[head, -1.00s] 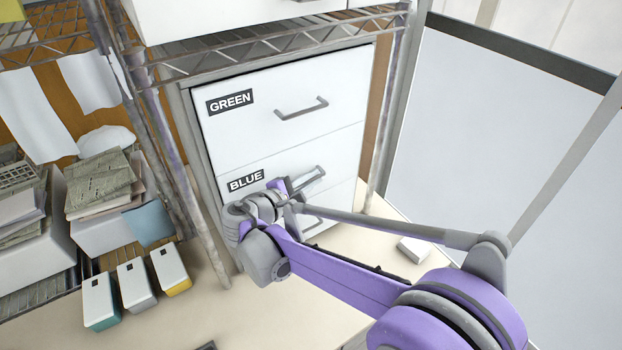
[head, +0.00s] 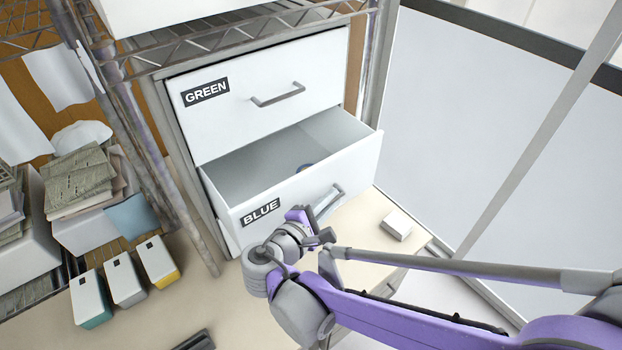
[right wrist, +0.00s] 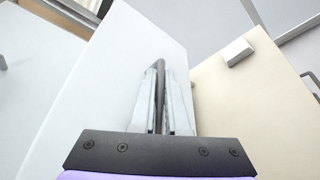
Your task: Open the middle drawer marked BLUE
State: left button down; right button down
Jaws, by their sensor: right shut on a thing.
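The middle drawer marked BLUE (head: 290,181) is pulled well out of its white cabinet, and its inside shows from above. In the right wrist view the two fingers (right wrist: 160,100) close around the dark handle bar (right wrist: 160,68), beside the white drawer front (right wrist: 105,75). My left gripper is not in view.
The drawer marked GREEN (head: 255,98) above is shut. A wire rack post (head: 150,150) stands left of the cabinet. Several small lidded boxes (head: 124,280) stand on the beige surface at lower left. A small white box (head: 397,225) lies right of the drawer.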

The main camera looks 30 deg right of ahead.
jog(key=s+d+p, duration=0.1)
jog(key=s, duration=0.6)
jog(key=shift+s+p, duration=0.3)
jog(key=shift+s, duration=0.05)
jog(key=c, duration=1.2)
grip_release()
jog(key=v, duration=1)
jog(key=shift+s+a, duration=0.2)
jog(key=shift+a, duration=0.15)
